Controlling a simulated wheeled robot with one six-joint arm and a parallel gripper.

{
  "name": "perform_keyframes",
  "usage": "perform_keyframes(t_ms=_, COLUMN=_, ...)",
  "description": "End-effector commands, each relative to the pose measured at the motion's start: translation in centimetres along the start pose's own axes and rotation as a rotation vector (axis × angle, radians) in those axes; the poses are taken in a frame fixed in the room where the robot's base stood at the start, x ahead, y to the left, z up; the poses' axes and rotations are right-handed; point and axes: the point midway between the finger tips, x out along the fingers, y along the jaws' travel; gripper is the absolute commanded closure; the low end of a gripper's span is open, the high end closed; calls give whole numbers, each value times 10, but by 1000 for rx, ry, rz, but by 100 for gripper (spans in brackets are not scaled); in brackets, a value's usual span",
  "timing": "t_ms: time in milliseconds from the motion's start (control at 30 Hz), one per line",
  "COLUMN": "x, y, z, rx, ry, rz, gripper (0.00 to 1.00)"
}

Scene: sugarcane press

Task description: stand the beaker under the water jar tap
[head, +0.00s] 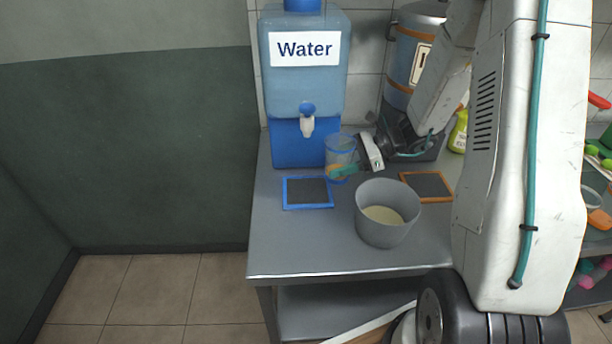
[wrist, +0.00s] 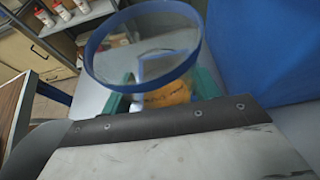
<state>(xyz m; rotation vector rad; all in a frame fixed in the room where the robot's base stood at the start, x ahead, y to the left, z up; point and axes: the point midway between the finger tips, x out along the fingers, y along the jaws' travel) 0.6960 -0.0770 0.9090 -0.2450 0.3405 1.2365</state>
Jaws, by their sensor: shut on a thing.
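The clear beaker (head: 340,147) with a blue rim is upright or nearly so, just right of the water jar's tap. My gripper (head: 346,171) is shut on its lower part, with teal fingers around it. In the wrist view the beaker (wrist: 125,72) shows its open blue rim, an orange patch low down and a teal finger on each side. I cannot tell whether its base touches the table. The water jar (head: 303,85) stands on a blue base at the back left, and its white tap (head: 307,125) hangs above the blue-framed dark pad (head: 307,192). The pad is empty.
A grey bucket (head: 372,229) with pale contents stands in front of my gripper. An orange-framed pad (head: 440,187) lies right of it. A second dispenser (head: 402,70) stands behind my arm. The front left of the grey table (head: 300,245) is clear.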

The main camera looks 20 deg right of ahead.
Motion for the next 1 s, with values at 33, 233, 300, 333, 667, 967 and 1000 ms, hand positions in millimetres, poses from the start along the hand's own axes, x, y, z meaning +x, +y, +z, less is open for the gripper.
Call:
perform_keyframes(t_ms=33, x=3, y=0, z=-7, rx=2, ry=-1, rz=1, gripper=67)
perform_keyframes(t_ms=233, x=12, y=1, z=-26, rx=1, ry=-1, rz=3, gripper=67)
perform_keyframes(t_ms=300, x=18, y=1, z=-27, rx=-3, ry=0, rz=5, gripper=67)
perform_keyframes(t_ms=333, x=21, y=1, z=-25, rx=-4, ry=0, rz=5, gripper=67)
perform_keyframes(t_ms=667, x=52, y=1, z=-11, rx=-3, ry=-1, rz=6, gripper=67)
perform_keyframes(t_ms=967, x=70, y=1, z=-4, rx=-3, ry=0, rz=6, gripper=67)
perform_keyframes(t_ms=1000, x=75, y=2, z=-2, rx=-4, ry=0, rz=7, gripper=67)
